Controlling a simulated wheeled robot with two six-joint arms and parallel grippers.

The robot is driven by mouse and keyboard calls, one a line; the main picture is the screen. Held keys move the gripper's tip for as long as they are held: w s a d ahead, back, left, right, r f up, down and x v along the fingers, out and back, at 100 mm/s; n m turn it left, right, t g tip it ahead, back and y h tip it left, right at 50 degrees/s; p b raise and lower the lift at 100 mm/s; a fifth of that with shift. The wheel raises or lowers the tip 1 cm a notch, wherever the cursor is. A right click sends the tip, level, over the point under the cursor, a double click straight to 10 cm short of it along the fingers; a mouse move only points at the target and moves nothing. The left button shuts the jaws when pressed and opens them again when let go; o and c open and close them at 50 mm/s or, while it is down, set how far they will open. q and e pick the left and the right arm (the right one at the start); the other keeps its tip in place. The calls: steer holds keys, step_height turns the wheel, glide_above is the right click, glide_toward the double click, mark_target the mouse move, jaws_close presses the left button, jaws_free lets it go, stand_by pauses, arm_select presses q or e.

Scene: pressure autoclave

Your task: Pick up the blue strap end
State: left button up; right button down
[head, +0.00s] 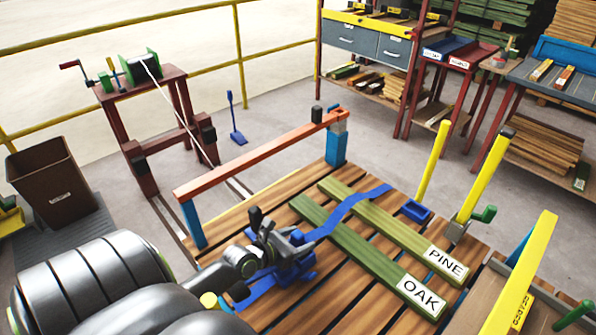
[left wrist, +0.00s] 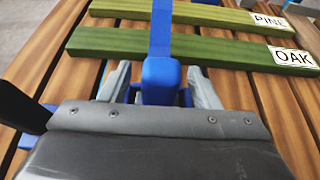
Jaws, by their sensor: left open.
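A blue strap (head: 345,208) lies across two green boards, the one marked PINE (head: 385,226) and the one marked OAK (head: 365,255). It also shows in the left wrist view (left wrist: 161,28), running to a thick blue piece (left wrist: 160,80) on the near side of the OAK board. My left gripper (head: 288,253) is low over the slatted wooden deck. In the left wrist view its open jaws (left wrist: 160,86) stand on both sides of the blue piece, with visible space beside it. Blue parts under the gripper are partly hidden in the head view. My right gripper is not in view.
An orange bar (head: 262,150) on blue posts stands along the deck's far left side. Yellow posts (head: 487,175) rise at the right. A winch stand (head: 130,85) with a taut line stands behind. Bare slats (head: 345,285) show in front of the OAK board.

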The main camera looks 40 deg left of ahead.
arm_select(q)
steer(key=shift+c, duration=0.3)
steer(key=c, duration=1.1)
steer(key=shift+o, duration=0.2)
step_height(320, 180, up, 8)
steer(key=p, duration=0.6)
steer(key=shift+r, duration=0.15)
steer(key=shift+r+p, duration=0.85)
steer(key=shift+r, duration=0.1)
